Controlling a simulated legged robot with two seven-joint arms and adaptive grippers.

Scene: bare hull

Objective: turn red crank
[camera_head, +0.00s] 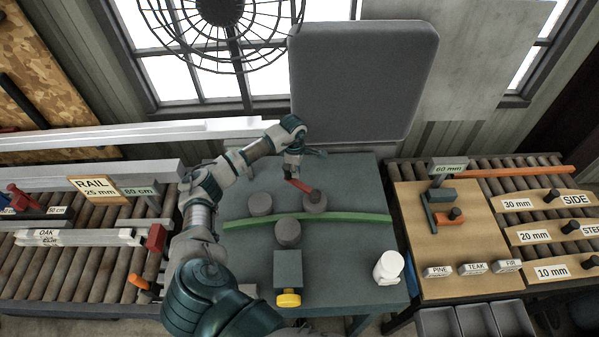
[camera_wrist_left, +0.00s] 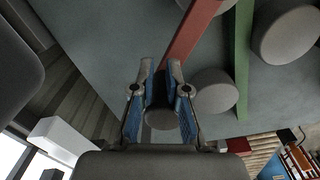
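The red crank (camera_head: 299,185) is a short red bar on the far side of the teal table, running to the right-hand grey roller (camera_head: 314,202). In the left wrist view the red bar (camera_wrist_left: 193,32) runs up from a dark grip (camera_wrist_left: 161,113). My left gripper (camera_head: 293,172) reaches down over the crank's left end. In the wrist view its blue-padded fingers (camera_wrist_left: 161,70) stand on both sides of the dark grip, and the grip fills the gap. They look shut on it. My right gripper is not in view.
A green curved strip (camera_head: 350,217) runs between the grey rollers (camera_head: 260,205). A grey block with a yellow knob (camera_head: 288,298) and a white bottle (camera_head: 388,268) stand nearer. Roller benches flank the table. A grey panel (camera_head: 360,80) stands behind.

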